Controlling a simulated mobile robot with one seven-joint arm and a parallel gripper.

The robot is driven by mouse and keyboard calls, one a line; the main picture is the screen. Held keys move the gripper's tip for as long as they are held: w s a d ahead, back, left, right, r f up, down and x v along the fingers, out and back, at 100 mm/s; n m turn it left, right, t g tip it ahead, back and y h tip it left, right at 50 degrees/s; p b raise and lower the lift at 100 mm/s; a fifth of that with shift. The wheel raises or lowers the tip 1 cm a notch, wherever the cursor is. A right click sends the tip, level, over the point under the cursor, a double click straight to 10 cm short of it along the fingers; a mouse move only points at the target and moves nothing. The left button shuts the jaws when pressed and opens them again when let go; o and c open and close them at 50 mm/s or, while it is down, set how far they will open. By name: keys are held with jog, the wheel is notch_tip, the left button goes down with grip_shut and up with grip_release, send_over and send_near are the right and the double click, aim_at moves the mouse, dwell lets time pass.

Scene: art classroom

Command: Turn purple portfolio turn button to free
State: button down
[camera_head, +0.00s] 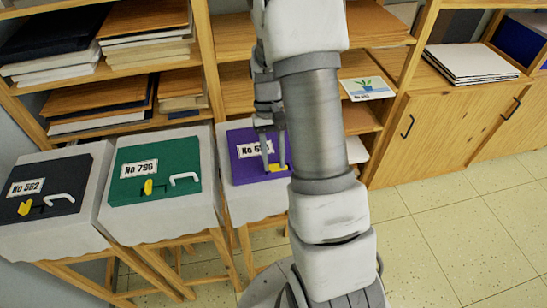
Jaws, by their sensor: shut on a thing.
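The purple portfolio (244,171) lies on a cloth-covered stand, right of the green one. Its white number label is partly hidden by my gripper, and its right side is hidden behind my arm. Its yellow turn button (277,168) is low on the visible part of the cover. My gripper (275,167) reaches down to it, with its fingertips shut on the button. The button's exact angle is hard to tell at this size, and no handle of the purple portfolio shows.
A green portfolio (185,163) and a black portfolio (78,181), each with a yellow button and white handle, lie on stands to the left. Wooden shelves (207,60) with stacked boards stand behind. Cabinets (437,135) are at right, with open tiled floor (450,215) before them.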

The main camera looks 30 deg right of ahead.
dwell(0.4)
jog(key=c, duration=0.5)
grip_release()
jog(key=v, duration=1.7)
jog(key=shift+w+d+r, duration=0.1)
jog(key=shift+r, duration=0.1)
jog(key=s+a+r+n+t+h, duration=0.1)
jog(key=s+a+r+t, duration=0.4)
jog(key=s+a+r, duration=0.25)
jog(key=s+a+t, duration=0.1)
jog(key=s, duration=0.3)
jog(key=s+a+n+t, duration=0.1)
jog(key=s+a+t, duration=0.1)
jog(key=s, duration=0.1)
jog(key=s+a+n+t, duration=0.1)
jog(key=s+a, duration=0.1)
jog(key=s, duration=0.2)
jog(key=shift+s+a+f+t, duration=0.1)
jog(key=shift+s+f+t, duration=0.15)
jog(key=shift+s+t, duration=0.15)
